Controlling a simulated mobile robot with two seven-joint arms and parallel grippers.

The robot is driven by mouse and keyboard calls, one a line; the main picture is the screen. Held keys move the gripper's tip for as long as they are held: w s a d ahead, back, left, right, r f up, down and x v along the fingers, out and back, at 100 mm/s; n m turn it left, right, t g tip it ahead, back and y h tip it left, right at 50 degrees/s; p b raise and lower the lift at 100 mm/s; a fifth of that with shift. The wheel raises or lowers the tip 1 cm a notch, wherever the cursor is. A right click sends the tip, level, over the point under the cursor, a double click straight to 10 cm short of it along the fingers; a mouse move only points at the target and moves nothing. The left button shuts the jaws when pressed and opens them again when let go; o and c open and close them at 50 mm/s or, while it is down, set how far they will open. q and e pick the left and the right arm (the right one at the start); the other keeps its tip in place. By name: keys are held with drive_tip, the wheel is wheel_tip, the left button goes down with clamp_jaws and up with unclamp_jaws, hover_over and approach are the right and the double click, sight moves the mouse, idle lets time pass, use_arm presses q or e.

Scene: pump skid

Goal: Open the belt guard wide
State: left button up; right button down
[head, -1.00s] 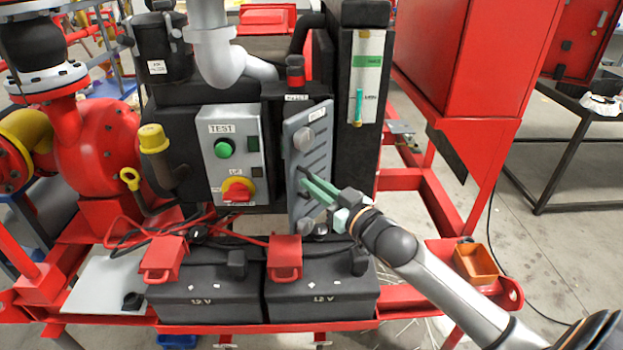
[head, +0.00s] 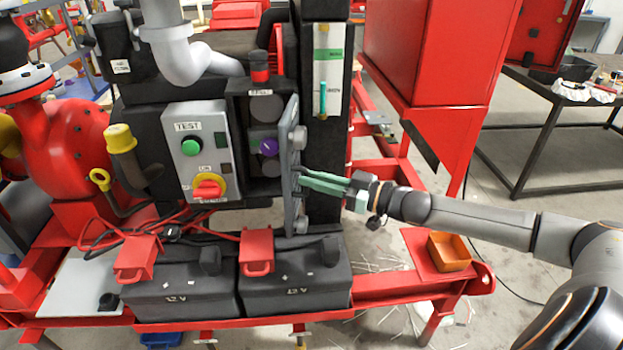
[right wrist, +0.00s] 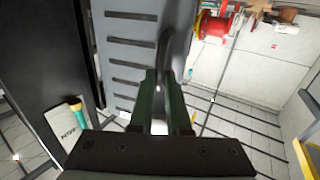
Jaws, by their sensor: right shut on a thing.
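The belt guard (head: 288,160) is a grey slotted panel hinged on the black engine box, seen nearly edge-on in the head view. It stands swung out, and the opening (head: 264,112) behind it shows dark round parts and a purple knob. In the right wrist view the guard's slotted face (right wrist: 131,50) fills the upper middle. My right gripper (head: 308,180) has green fingers shut on the guard's dark handle, reaching in from the right. The fingers also show in the right wrist view (right wrist: 160,95) around the handle (right wrist: 165,50). My left gripper is not in view.
A control box (head: 197,150) with a green button and red switch stands left of the guard. Two black batteries (head: 295,285) lie below it. A red cabinet (head: 430,50) and an orange bin (head: 449,251) are on the right. Space right of the guard looks clear.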

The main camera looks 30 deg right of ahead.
drive_tip(key=shift+w+d+r+h, duration=0.15)
drive_tip(key=shift+d+r, duration=0.05)
drive_tip(key=shift+d, duration=0.2)
drive_tip(key=shift+w+d+r+h, duration=0.1)
drive_tip(key=shift+d+r+h, duration=0.05)
drive_tip(key=shift+d, duration=0.25)
drive_tip(key=c, duration=1.3)
unclamp_jaws()
drive_tip(key=o, duration=0.4)
drive_tip(key=shift+w+f, duration=0.2)
drive_tip(key=shift+f, duration=0.1)
drive_tip(key=shift+s+a, duration=0.1)
drive_tip(key=shift+a, duration=0.05)
drive_tip(key=shift+s+f, duration=0.1)
